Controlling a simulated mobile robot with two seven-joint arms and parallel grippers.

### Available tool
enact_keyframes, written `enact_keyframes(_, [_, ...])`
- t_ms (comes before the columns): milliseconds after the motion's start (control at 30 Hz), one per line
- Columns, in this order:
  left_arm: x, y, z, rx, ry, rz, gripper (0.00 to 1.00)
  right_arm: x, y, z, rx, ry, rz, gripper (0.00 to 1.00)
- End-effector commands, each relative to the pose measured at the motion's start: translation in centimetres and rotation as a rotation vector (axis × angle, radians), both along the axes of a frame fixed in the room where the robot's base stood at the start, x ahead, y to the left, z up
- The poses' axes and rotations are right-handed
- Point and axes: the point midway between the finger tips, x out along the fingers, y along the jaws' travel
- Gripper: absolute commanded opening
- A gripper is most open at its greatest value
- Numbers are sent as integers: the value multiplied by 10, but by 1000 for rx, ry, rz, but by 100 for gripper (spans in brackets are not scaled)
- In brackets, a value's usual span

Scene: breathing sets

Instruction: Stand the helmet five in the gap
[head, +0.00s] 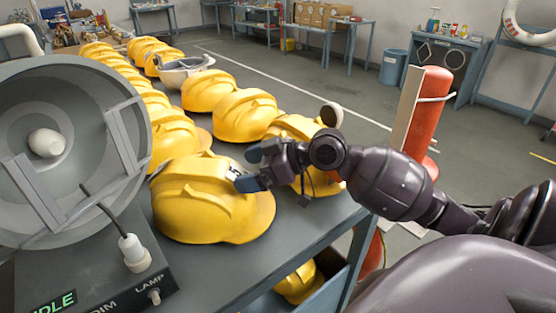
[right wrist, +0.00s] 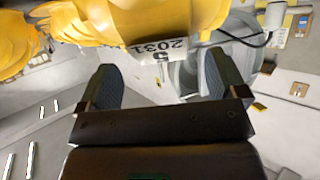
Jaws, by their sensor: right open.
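A yellow helmet (head: 195,212) stands brim down near the front edge of the grey table. In the right wrist view this yellow helmet (right wrist: 150,22) carries a white label reading 5 and 2031, seen upside down. My right gripper (head: 250,177) is at the helmet's label side. In the right wrist view its two dark fingers (right wrist: 163,82) are apart, with the label just beyond them and nothing held. Contact with the helmet cannot be told. My left gripper is not in view. I cannot clearly make out an empty gap in the rows.
Yellow helmets stand in two rows, including one (head: 247,115) in the right row. A large grey lamp dish (head: 60,100) on a control box blocks the left. A red cylinder (head: 428,115) stands right. Another yellow helmet (head: 300,284) lies below.

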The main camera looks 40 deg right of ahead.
Motion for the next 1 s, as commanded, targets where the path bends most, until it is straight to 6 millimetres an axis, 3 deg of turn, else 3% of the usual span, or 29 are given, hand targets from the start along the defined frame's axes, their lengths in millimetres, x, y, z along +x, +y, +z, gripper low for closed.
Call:
enact_keyframes(500, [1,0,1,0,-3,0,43,-57,-50,31,-2,2,0,91])
enact_keyframes(1000, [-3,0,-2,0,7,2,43,-71,-62,39,-1,-1,2,91])
